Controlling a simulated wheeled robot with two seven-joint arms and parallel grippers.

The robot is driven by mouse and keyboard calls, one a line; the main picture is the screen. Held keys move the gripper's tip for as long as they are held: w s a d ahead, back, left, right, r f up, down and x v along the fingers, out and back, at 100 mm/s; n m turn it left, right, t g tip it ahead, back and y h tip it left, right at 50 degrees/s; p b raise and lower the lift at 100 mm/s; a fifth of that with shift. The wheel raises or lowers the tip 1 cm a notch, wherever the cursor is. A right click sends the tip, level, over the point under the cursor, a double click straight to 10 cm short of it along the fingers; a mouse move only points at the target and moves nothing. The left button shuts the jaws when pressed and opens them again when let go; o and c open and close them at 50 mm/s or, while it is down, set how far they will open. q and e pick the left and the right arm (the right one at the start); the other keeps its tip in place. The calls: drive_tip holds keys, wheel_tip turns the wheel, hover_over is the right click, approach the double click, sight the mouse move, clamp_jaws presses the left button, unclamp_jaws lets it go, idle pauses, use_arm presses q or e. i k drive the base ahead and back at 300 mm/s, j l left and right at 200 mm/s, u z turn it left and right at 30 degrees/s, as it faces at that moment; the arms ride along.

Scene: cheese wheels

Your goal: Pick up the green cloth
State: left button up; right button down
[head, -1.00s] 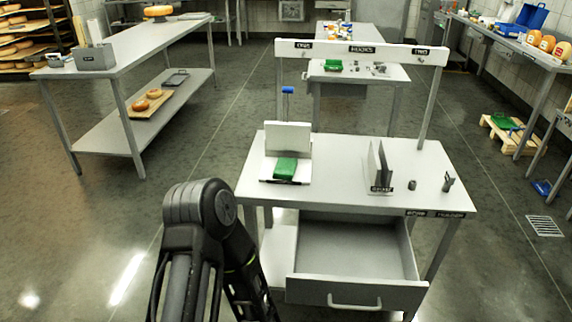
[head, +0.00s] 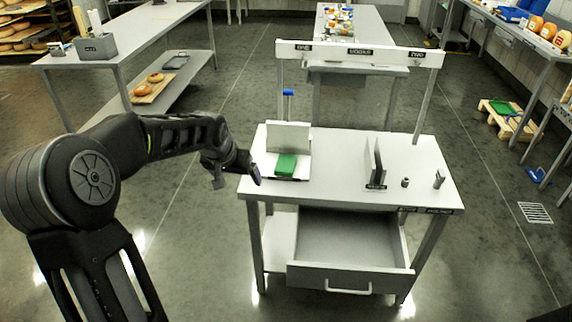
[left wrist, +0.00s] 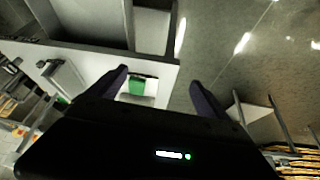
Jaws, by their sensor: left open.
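The green cloth (head: 286,165) lies as a small folded block on a light tray with an upright back panel (head: 288,136), at the left of the grey table (head: 335,160). It also shows in the left wrist view (left wrist: 137,86), between the finger lines and beyond the fingertips. My left gripper (head: 236,178) is open and empty, just off the table's left edge, left of the cloth and apart from it. In the left wrist view its two dark fingers (left wrist: 158,80) stand wide apart. My right gripper is not in view.
The table's drawer (head: 348,276) is pulled open at the front. Upright grey plates (head: 374,163) and two small grey pieces stand on the right of the tabletop. A labelled overhead bar (head: 400,57) spans the back. The tabletop's middle is clear.

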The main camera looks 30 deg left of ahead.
sight(286, 163)
drive_tip(key=i, duration=1)
